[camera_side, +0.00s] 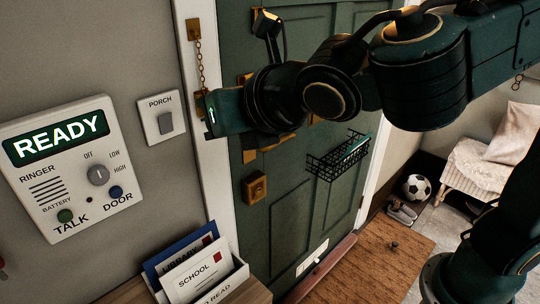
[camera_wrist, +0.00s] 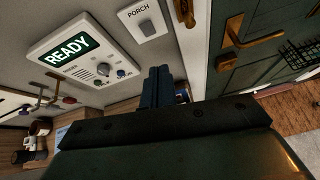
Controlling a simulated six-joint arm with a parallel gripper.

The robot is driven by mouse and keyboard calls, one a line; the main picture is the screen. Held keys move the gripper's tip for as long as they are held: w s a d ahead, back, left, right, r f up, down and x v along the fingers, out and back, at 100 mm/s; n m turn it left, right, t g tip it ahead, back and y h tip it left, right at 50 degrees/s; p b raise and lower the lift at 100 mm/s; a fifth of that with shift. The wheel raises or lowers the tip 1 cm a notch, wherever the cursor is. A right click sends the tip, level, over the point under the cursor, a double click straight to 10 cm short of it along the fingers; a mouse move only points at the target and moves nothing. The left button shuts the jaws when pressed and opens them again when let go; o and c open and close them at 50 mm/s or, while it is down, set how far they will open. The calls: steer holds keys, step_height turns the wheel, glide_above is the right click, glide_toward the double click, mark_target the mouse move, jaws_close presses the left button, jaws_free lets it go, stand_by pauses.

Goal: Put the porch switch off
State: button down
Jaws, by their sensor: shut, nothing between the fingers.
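The porch switch (camera_side: 160,118) is a white wall plate with a grey rocker, labelled PORCH, left of the door frame. I cannot tell which way the rocker is set. It also shows at the top of the wrist view (camera_wrist: 147,24). My gripper (camera_wrist: 160,70) is shut and empty in the wrist view, its dark fingers together below the switch plate and apart from it. In the side view my gripper (camera_side: 212,114) is in front of the door frame, to the right of the switch, with free space between them.
A white ringer panel (camera_side: 72,165) reading READY, with a knob and coloured buttons, is left of the switch. A letter holder (camera_side: 238,272) stands below. The green door (camera_side: 290,215) carries a chain, brass fittings and a wire basket (camera_side: 338,156). The wall around the switch is clear.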

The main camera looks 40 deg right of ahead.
steer(key=shift+s+a+r+n, duration=0.15)
steer(key=shift+a+n, duration=0.75)
steer(key=shift+a, duration=0.2)
glide_toward(162, 120)
step_height(162, 120, down, 4)
steer(key=w, duration=0.3)
steer(key=shift+w+r, duration=0.2)
steer(key=shift+w, duration=0.25)
steer(key=shift+w+r, duration=0.15)
steer(key=shift+w, duration=0.35)
steer(key=shift+w, duration=0.1)
